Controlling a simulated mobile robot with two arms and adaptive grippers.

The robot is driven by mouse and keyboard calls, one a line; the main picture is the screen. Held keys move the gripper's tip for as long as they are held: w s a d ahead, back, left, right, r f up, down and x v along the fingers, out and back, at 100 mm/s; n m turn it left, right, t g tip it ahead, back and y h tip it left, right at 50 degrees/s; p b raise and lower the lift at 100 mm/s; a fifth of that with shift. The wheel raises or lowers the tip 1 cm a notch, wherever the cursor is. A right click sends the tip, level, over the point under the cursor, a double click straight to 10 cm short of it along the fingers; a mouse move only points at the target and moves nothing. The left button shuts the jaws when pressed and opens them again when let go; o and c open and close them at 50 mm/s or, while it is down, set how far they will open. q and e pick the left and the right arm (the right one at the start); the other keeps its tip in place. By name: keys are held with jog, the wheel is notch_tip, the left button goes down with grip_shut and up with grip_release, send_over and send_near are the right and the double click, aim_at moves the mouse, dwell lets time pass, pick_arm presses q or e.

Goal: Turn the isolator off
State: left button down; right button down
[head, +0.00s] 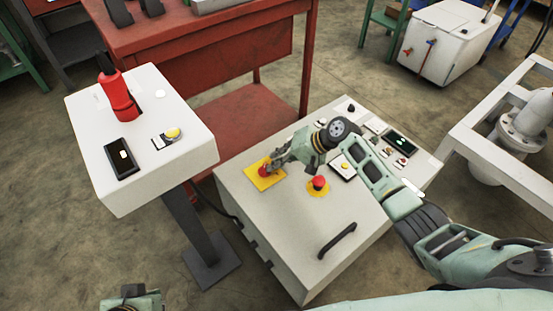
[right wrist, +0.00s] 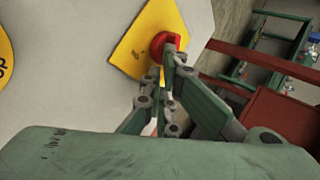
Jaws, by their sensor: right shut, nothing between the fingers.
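The isolator is a red knob (head: 264,172) on a square yellow plate (head: 268,184), on the sloping top of the white control box. In the right wrist view the red knob (right wrist: 163,43) sits on the yellow plate (right wrist: 140,28), just past my fingertips. My right gripper (head: 273,163) is shut with nothing between its fingers. Its tips (right wrist: 172,62) are at the knob's edge and partly cover it; I cannot tell if they touch. A green piece of my left arm shows at the bottom left of the head view; its fingers are out of view.
A red mushroom button (head: 319,183) on a round yellow plate sits beside the isolator. The control box (head: 262,225) has a dark handle (head: 337,241) in front. A white pedestal (head: 140,180) with a red-handled device stands left. A red bench (head: 190,45) is behind.

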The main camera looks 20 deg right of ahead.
pick_arm(q)
jog(key=shift+s+a, duration=0.1)
jog(key=shift+s, duration=0.2)
